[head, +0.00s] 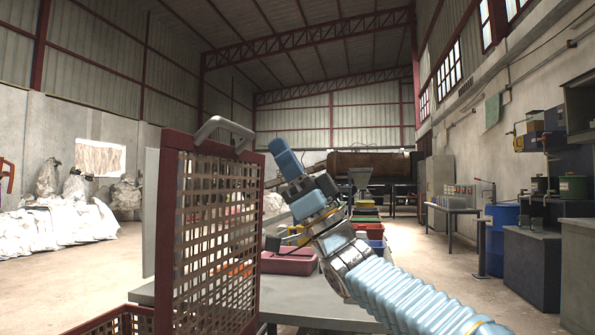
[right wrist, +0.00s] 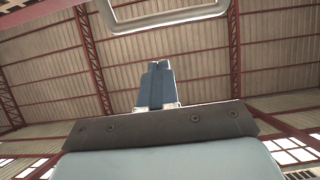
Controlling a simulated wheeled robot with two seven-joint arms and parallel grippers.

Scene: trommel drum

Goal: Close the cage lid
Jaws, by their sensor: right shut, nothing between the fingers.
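The cage lid (head: 212,225) is a red-framed mesh panel that stands upright in the head view, hinged at the cage below it. A grey metal handle (head: 226,130) sits on its top edge and also shows at the top of the right wrist view (right wrist: 165,18). The red cage (head: 118,322) shows only partly at the bottom left. My right gripper (head: 278,145) points up, just right of the lid's top corner. It is shut and empty, with its blue fingers together in the right wrist view (right wrist: 157,84). My left gripper is not in view.
A grey table (head: 320,302) stands behind the lid with a pink-red tray (head: 290,262) on it. More bins run in a row behind. White sacks (head: 60,228) lie at the far left. A blue drum (head: 502,225) and dark cabinets (head: 532,268) stand at the right. The right floor is clear.

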